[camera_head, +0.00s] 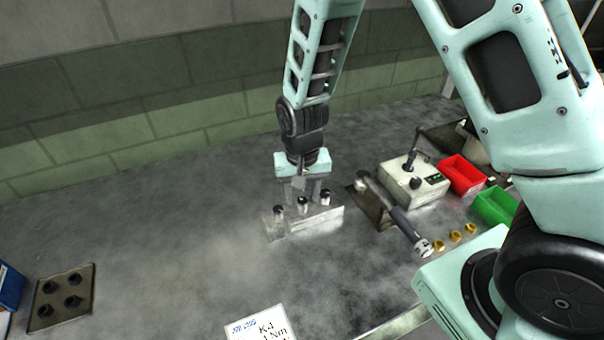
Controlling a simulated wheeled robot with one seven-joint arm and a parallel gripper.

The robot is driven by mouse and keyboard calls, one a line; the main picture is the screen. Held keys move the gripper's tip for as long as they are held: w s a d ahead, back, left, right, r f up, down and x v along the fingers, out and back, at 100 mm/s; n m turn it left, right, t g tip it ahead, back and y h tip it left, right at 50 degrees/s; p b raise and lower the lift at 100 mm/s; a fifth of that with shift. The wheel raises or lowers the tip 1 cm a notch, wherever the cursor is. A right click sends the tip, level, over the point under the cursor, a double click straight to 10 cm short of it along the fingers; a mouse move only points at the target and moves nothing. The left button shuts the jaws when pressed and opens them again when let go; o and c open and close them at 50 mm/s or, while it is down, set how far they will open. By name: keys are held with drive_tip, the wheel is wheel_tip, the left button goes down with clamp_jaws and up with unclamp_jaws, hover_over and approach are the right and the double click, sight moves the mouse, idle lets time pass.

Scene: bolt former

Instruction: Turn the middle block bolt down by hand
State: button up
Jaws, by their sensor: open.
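A pale metal block (322,218) stands on the grey bench, with three dark-topped bolts in a row along it. The middle bolt (302,206) stands between the left bolt (278,213) and the right bolt (325,197). My gripper (303,194) points down from above, with its two fingers apart, at the middle of the block. The fingers appear close behind or around the middle bolt's head. I cannot tell whether they touch it. How far the bolts are sunk in the block is too small to tell.
A torque-wrench-like tool (405,222) lies right of the block, beside a control box (413,184). Red (462,174) and green (495,206) bins and several brass nuts (456,236) are farther right.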

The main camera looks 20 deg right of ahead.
sight(302, 199)
wheel_tip(302, 199, up, 17)
drive_tip(key=b, duration=0.1)
idle(0.3)
drive_tip(key=shift+r, duration=0.1)
